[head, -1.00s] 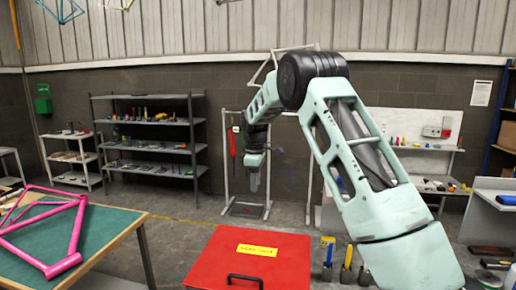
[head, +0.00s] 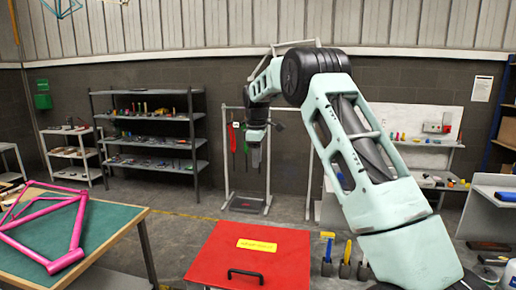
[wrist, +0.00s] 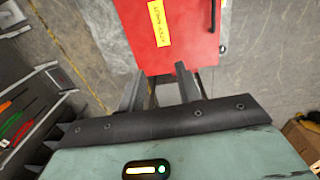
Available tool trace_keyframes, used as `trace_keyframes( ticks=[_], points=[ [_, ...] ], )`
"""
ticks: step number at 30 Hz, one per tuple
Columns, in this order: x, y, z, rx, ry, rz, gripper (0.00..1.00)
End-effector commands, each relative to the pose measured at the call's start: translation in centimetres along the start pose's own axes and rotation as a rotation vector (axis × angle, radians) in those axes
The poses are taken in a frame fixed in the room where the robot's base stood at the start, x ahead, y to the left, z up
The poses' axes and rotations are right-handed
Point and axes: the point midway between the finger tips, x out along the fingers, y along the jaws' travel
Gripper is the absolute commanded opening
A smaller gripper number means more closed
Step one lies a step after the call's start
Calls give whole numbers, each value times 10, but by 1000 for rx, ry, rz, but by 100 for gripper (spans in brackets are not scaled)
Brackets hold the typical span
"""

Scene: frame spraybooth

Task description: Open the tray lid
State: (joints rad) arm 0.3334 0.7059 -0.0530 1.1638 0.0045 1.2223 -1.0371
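The tray lid (head: 270,265) is a flat red panel with a yellow label and a black bar handle (head: 245,274) near its front edge. It looks closed. In the wrist view the red lid (wrist: 172,55) is at the top, with the handle (wrist: 213,14) at its right edge. My gripper (head: 254,157) hangs fingers down in the head view, beyond the lid's far edge and well above the floor. In the wrist view my gripper (wrist: 158,80) has two dark fingers apart with nothing between them. What lies under the lid is hidden.
A green-topped table (head: 110,222) with a pink bike frame (head: 62,262) stands at the left. Several upright tools (head: 345,258) stand just right of the red lid. Shelves (head: 150,140) line the back wall.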

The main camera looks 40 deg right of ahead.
Motion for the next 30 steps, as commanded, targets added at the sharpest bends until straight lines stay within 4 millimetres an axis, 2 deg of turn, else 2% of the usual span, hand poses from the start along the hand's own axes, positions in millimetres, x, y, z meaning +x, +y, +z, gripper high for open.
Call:
trace_keyframes(
  ticks=[15,30],
  points=[
    [-29,14,0,0,0,-1,34],
    [-32,15,0,0,0,-1,34]
  ],
)
